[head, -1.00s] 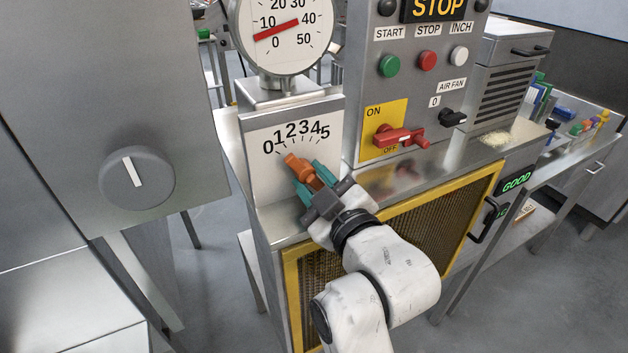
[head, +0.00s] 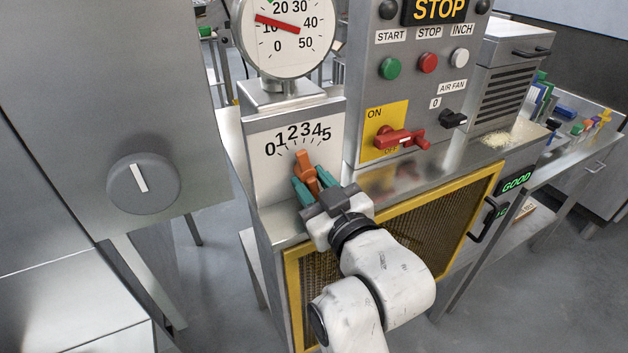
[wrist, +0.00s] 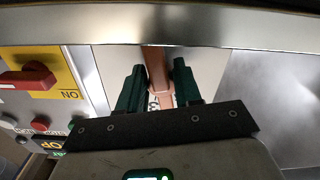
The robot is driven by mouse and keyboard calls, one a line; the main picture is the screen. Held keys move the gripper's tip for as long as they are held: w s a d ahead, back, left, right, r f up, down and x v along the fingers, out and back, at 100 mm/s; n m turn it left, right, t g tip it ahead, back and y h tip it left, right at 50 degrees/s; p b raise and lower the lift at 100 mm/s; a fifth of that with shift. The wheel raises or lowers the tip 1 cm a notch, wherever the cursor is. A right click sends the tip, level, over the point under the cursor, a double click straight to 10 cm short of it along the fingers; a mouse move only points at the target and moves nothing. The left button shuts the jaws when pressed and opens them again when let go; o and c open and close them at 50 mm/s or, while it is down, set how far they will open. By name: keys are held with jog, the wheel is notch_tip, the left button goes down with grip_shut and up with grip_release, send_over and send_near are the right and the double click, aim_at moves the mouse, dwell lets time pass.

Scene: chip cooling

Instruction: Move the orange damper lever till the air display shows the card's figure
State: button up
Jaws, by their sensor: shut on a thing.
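The orange damper lever (head: 304,163) stands on a white plate with a 0 to 5 scale (head: 290,134). It leans a little left, its tip toward about the 2. My gripper (head: 313,181) is shut on the lever, one teal finger on each side. In the wrist view the lever (wrist: 157,72) runs between the dark green fingers of the gripper (wrist: 159,82). The round gauge (head: 283,48) above has a red needle whose left end sits just above the 10. I cannot tell whether this gauge is the air display, and no card is readable.
A control panel (head: 385,20) with buttons stands right of the lever plate. Its red switch handle (head: 400,138) and black air fan knob (head: 453,119) stick out nearby. A yellow-framed mesh (head: 420,232) lies below. A green GOOD display (head: 516,181) is at the right.

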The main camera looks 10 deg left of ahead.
jog(key=shift+m, duration=0.5)
jog(key=o, duration=1)
jog(key=shift+o, duration=0.2)
jog(key=shift+s, duration=0.1)
jog(key=b+v, duration=0.2)
jog(key=v, duration=0.8)
jog(key=shift+s+d, duration=0.2)
jog(key=shift+s, duration=0.05)
